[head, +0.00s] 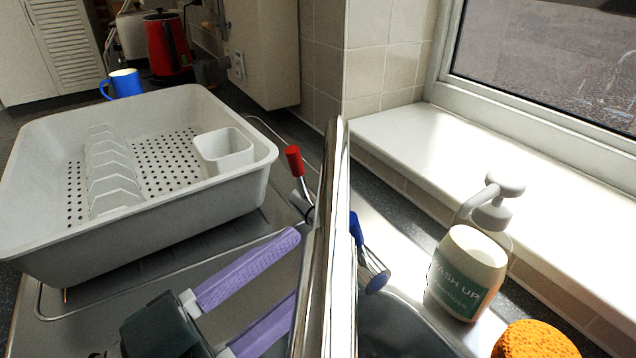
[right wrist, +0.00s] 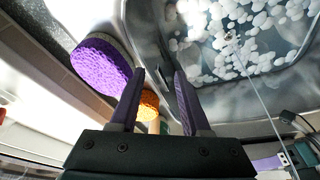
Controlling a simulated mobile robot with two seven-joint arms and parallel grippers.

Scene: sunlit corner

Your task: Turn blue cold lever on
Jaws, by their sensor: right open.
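The blue cold lever (head: 356,230) shows in the head view just right of the tall chrome tap spout (head: 335,200), which partly hides it. Its chrome base (head: 375,272) is below it. The red lever (head: 293,160) stands tilted left of the spout. My left gripper (head: 290,272) has purple fingers spread apart, left of the spout and below the red lever; nothing shows between them. The spout stands between it and the blue lever. My right gripper (right wrist: 159,77) is open and empty in the right wrist view, with no lever visible between its fingers.
A white dish rack (head: 150,235) fills the left. A soap dispenser (head: 468,270) and orange sponge (head: 535,342) stand on the right. The wrist view shows a purple sponge (right wrist: 100,65) and the sink (right wrist: 160,50) with white blobs. The windowsill (head: 400,125) is clear.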

